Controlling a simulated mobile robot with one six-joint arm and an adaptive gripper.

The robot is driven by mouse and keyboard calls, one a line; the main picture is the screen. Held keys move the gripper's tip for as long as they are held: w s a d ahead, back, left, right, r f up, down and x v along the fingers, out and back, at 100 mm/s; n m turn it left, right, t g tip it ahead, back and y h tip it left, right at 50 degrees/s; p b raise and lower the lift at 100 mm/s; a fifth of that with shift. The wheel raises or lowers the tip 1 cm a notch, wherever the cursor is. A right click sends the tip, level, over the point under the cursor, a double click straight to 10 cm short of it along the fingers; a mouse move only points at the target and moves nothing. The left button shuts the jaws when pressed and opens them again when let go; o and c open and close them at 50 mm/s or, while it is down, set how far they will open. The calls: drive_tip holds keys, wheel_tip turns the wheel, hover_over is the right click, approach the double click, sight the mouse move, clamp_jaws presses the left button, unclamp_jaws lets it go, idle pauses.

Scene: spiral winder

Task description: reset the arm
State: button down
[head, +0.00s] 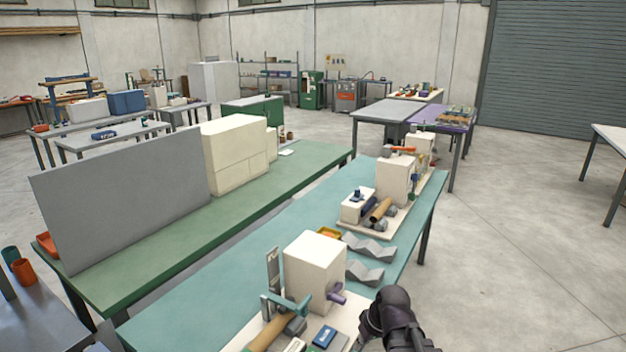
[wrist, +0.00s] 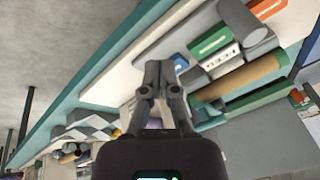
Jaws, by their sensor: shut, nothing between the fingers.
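My gripper (wrist: 158,78) shows in the wrist view with its dark fingers together and nothing between them. It is over the near machine on the teal table, whose white base and coloured parts lie around and beyond the fingers. In the head view my dark arm is at the bottom, right of the near white machine block (head: 315,268); the fingertips cannot be made out there. The height of the fingers above the machine cannot be told.
The teal table (head: 300,222) carries a second machine (head: 395,180) and grey zigzag racks (head: 368,246). A green table (head: 120,285) with a grey panel (head: 125,200) and a cream cabinet (head: 236,150) stands to the left. The floor (head: 520,260) to the right is open.

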drive_tip(key=s+d+f+m+g+h, duration=0.1)
drive_tip(key=s+d+m+h, duration=0.2)
drive_tip(key=d+m, duration=0.1)
drive_tip(key=shift+s+d+g, duration=0.2)
drive_tip(key=shift+d+g, duration=0.1)
drive_tip(key=shift+d, duration=0.2)
